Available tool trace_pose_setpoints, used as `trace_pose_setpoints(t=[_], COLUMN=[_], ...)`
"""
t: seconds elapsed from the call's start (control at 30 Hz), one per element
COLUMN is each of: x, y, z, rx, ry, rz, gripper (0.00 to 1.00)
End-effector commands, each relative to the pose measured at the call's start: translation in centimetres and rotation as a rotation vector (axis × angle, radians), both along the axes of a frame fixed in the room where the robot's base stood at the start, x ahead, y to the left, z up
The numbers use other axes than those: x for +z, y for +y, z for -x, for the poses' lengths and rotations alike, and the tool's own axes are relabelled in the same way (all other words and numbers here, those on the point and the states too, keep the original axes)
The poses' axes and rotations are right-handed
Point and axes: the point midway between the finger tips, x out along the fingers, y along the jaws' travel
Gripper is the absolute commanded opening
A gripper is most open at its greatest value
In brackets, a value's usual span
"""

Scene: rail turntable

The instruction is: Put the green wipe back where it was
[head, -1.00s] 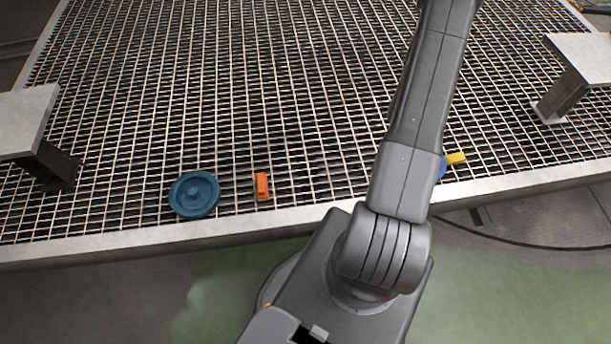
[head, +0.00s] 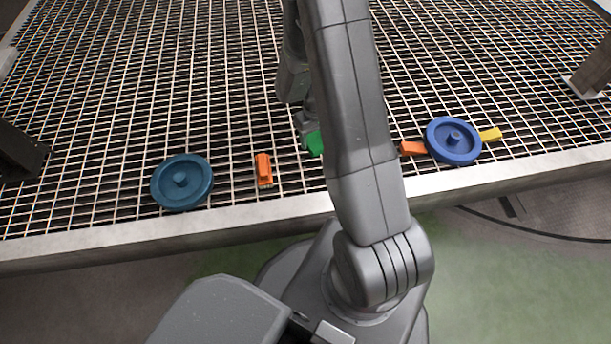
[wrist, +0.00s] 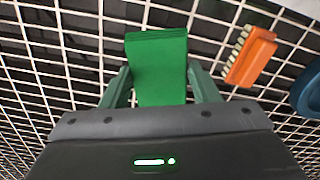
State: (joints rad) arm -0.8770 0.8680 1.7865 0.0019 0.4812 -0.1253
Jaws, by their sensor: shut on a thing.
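The green wipe, a flat folded-looking block, shows in the wrist view (wrist: 158,62) between the two fingers of my gripper (wrist: 161,88). My gripper is shut on it. In the head view the green wipe (head: 315,143) is partly hidden behind my arm, over the front part of the grating. My gripper (head: 306,122) is also partly hidden there. I cannot tell whether the wipe touches the grating.
A teal disc (head: 182,182) and an orange brush (head: 264,169) lie to the left on the grating (head: 225,110). A blue disc (head: 454,140) lies to the right, between an orange piece (head: 412,148) and a yellow piece (head: 490,134). Bare grating lies behind them.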

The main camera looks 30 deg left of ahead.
Motion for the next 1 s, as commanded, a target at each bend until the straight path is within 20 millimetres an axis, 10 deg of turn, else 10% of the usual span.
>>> trace_pose_setpoints(t=[1.0], x=[-11.2], y=[1.9], z=[2.1], rx=[0.092], ry=[0.0], rz=[0.0], gripper=[0.37])
